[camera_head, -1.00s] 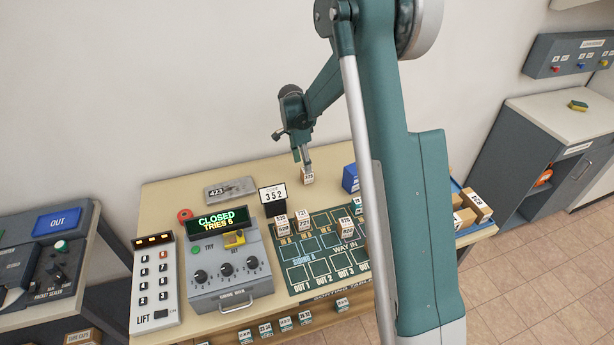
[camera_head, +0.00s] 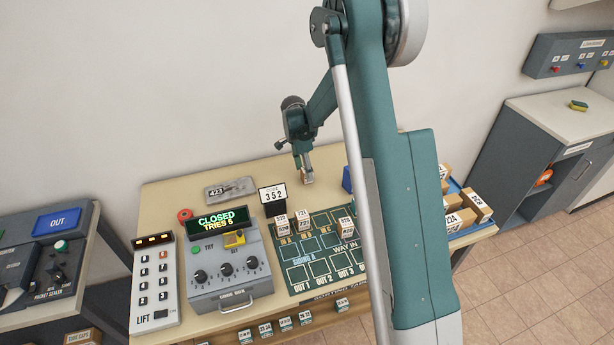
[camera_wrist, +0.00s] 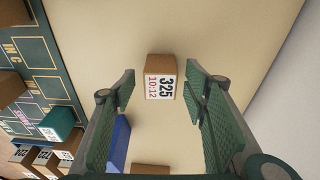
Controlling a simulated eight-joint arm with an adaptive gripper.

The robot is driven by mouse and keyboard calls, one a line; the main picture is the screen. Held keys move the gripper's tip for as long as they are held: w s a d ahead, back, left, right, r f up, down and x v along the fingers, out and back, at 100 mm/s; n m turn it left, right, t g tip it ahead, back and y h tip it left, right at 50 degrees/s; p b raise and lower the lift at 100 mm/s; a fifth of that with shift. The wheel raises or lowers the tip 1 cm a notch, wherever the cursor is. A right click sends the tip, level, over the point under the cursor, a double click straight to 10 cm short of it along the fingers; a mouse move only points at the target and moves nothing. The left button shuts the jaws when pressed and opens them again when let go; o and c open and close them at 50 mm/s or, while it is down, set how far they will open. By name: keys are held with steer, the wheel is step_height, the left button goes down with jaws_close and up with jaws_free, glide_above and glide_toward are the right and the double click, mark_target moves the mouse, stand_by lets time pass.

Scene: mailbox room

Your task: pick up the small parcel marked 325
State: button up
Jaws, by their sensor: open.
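The small parcel marked 325 (camera_wrist: 160,77) is a brown box with a white label that also reads 10:12. It stands on the bare tan tabletop near the back edge. In the head view the parcel (camera_head: 307,178) is partly hidden by my gripper (camera_head: 304,170), which points down at it. In the wrist view my gripper is open, with one green padded finger on each side of the parcel. Gaps show between the fingertips and the box, so it is not held.
Other small parcels (camera_head: 303,222) stand on the green sorting mat (camera_head: 300,273). A blue object (camera_wrist: 118,143) is close to the left finger in the wrist view. The wall is behind the table.

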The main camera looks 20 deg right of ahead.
steer(key=shift+d+f, duration=0.15)
steer(key=shift+f, duration=0.6)
steer(key=shift+d+f, duration=0.1)
steer(key=shift+f, duration=0.65)
steer(key=c, duration=1)
